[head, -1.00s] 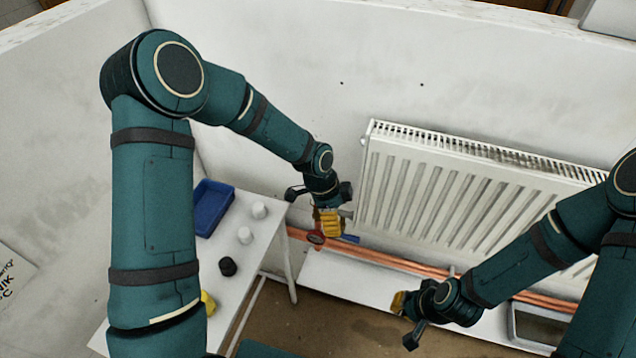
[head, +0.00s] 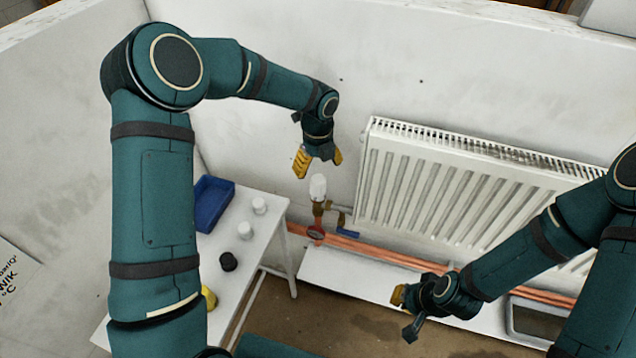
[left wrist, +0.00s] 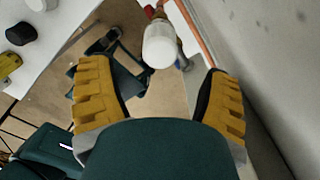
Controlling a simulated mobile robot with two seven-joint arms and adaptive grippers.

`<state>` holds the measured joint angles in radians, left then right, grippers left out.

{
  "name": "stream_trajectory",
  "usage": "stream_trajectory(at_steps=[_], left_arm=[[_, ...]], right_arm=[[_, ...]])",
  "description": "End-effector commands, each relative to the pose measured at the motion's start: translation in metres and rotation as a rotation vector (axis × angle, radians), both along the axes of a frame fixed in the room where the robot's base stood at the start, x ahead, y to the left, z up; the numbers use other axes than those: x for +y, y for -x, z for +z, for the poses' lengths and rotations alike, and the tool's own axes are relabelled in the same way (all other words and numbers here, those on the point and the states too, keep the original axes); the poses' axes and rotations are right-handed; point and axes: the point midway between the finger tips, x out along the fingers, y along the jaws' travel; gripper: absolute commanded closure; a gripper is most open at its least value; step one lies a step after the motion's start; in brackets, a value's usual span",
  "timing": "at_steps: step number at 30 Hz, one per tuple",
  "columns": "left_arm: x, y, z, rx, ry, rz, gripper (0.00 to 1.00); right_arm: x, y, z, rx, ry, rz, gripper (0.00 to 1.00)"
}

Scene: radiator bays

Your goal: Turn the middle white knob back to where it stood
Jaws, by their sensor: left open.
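A white knob (head: 318,187) sits on a brass valve (head: 319,209) at the lower left of the radiator. My left gripper (head: 319,163) is open and empty just above this knob, apart from it in the head view. In the left wrist view the white knob (left wrist: 160,47) shows ahead, between the lines of the open yellow fingers (left wrist: 162,98). Two more white knob-like pieces, a far one (head: 259,205) and a nearer one (head: 245,230), stand on the side table. My right gripper (head: 400,296) hangs low in front of the radiator; its opening cannot be made out.
The white radiator (head: 440,195) fills the wall at right. Copper pipes (head: 375,256) run low beneath it, with a red round part (head: 316,233) and a blue lever (head: 347,233) near the valve. The white table (head: 262,242) holds a blue bin (head: 211,212) and a black knob (head: 228,261).

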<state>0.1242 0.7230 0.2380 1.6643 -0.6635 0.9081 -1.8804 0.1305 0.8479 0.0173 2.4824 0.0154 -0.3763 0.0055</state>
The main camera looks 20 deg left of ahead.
Motion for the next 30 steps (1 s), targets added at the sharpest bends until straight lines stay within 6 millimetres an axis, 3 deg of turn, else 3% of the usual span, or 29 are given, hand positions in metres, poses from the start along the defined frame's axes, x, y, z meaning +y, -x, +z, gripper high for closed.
stream_trajectory(at_steps=[3,9,15,24,30], left_arm=[[0.000,0.001,-0.025,0.004,0.001,0.000,0.22],[0.000,0.000,-0.053,0.002,0.001,0.002,0.22],[0.000,0.000,-0.066,0.001,0.001,0.001,0.22],[0.000,0.000,-0.067,0.000,0.001,0.001,0.22],[0.000,0.000,-0.066,0.000,0.001,0.001,0.92]], right_arm=[[0.000,0.000,-0.003,0.000,0.001,0.000,1.00],[0.000,0.000,-0.006,0.000,0.001,0.000,1.00],[0.000,0.000,-0.007,0.000,0.002,0.000,1.00],[0.000,0.000,-0.007,0.000,0.001,0.000,1.00],[0.000,0.000,-0.007,0.000,0.001,0.000,1.00]])
